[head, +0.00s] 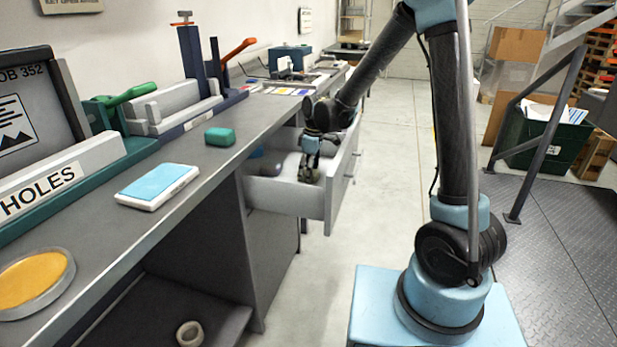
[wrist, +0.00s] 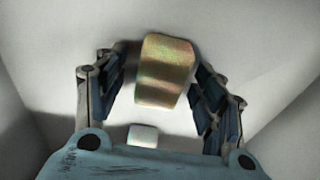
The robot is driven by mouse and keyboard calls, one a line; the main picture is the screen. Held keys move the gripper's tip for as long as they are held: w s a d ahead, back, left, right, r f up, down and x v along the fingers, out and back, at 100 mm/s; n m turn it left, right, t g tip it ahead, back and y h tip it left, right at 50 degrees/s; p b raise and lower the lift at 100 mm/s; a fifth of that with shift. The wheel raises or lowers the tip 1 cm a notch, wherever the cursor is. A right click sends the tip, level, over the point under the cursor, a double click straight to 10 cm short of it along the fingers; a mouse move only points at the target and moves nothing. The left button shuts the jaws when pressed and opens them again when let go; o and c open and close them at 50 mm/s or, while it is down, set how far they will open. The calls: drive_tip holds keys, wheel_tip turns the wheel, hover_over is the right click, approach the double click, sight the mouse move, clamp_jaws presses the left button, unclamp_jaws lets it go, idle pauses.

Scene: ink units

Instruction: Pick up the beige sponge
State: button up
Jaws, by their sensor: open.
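The beige sponge (wrist: 166,72) lies on the pale floor of the open drawer (head: 286,195) in the wrist view, a block with darker mottled bands. My gripper (head: 309,172) reaches down into this drawer in the head view. In the wrist view its dark blue fingers are spread open, one on each side of the sponge. A narrow gap shows at the left of the sponge; at the right the finger is very close, and I cannot tell if it touches. In the head view I cannot make out the sponge.
A small whitish block (wrist: 142,135) lies near my palm in the wrist view. The drawer's walls are close around the gripper. On the bench above are a green block (head: 220,137) and a blue-topped white pad (head: 157,186). The aisle floor (head: 405,150) is clear.

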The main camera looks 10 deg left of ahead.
drive_tip(key=c, duration=1)
drive_tip(key=shift+o, duration=0.2)
drive_tip(key=shift+r, duration=0.15)
wheel_tip(320, 180, up, 10)
drive_tip(key=shift+f, duration=0.1)
